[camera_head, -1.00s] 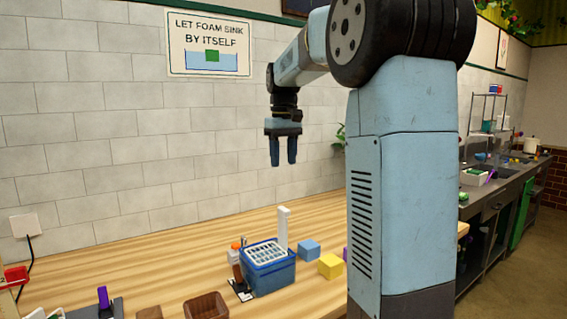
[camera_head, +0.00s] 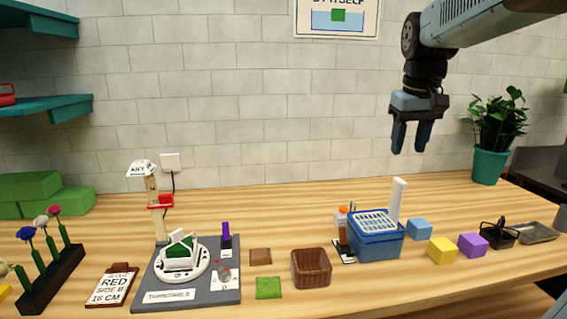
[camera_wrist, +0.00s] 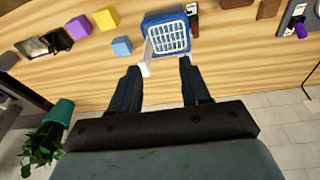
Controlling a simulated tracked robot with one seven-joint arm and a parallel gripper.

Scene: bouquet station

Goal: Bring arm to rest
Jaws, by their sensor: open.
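My gripper (camera_head: 411,137) hangs in the air in front of the tiled wall, fingers pointing down. Its two fingers are apart with nothing between them. In the wrist view my gripper (camera_wrist: 155,85) also shows empty, with the worktop beyond it. Below it in the head view is a blue tub (camera_head: 376,244) with a white grid on top and a white upright post (camera_head: 397,200) behind. The gripper is well above the tub and touches nothing.
The wooden worktop (camera_head: 120,215) holds a turntable (camera_head: 182,262), a brown basket (camera_head: 311,268), a green foam piece (camera_head: 268,288), blue, yellow and purple blocks (camera_head: 441,250), and a flower rack (camera_head: 52,280). A potted plant (camera_head: 490,165) stands at the right. The air around the gripper is clear.

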